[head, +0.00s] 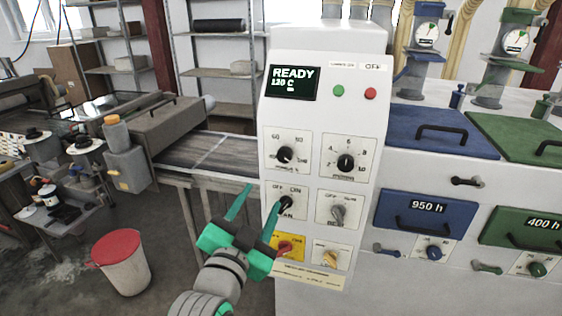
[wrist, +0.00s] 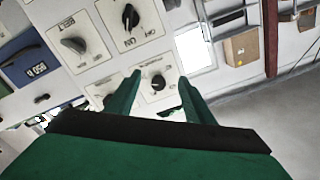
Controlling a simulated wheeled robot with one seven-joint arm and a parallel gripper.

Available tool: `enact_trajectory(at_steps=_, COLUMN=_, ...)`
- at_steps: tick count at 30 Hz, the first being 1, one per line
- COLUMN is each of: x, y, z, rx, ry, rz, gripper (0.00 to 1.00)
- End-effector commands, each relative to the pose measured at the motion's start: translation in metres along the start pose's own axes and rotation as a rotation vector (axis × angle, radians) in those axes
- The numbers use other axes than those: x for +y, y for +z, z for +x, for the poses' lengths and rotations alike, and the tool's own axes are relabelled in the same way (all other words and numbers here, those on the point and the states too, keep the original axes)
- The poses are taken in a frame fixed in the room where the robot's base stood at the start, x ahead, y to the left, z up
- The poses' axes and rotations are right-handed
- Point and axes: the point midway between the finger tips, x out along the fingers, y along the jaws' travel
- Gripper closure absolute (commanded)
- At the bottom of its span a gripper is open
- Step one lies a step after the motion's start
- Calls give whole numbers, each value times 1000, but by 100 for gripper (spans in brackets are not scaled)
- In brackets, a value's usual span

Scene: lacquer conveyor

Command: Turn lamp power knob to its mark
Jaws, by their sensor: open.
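A white control panel (head: 320,130) carries several knobs; no label clearly reads "lamp power". The upper right black knob (head: 346,163) has a numbered dial and the upper left black knob (head: 285,155) another scale; the small captions and any target mark are too small to read. My gripper (head: 262,200) is open and empty at the panel's lower left, in front of the fan knob (head: 286,203). In the wrist view, my gripper (wrist: 160,77) has a black dial knob (wrist: 158,82) in line between its fingers, apparently untouched. The left finger partly hides another dial plate.
A belt knob (head: 338,213), a red knob on yellow (head: 285,247) and an orange knob (head: 331,258) are close by. Green (head: 338,91) and red (head: 370,94) buttons sit under the lamp switch label. The display (head: 290,82) reads READY. A red-lidded bin (head: 121,268) stands on the floor left.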

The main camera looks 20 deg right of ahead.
Motion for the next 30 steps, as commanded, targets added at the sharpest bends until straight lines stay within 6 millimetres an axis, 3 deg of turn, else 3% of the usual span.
enact_trajectory(at_steps=1, x=-5, y=-15, z=0, rx=12, ry=10, rz=37, gripper=52)
enact_trajectory(at_steps=6, x=-11, y=-41, z=-1, rx=25, ry=45, rz=120, gripper=52)
enact_trajectory(at_steps=14, x=-11, y=-50, z=8, rx=28, ry=61, rz=150, gripper=52)
enact_trajectory(at_steps=30, x=-6, y=-52, z=93, rx=27, ry=60, rz=147, gripper=52)
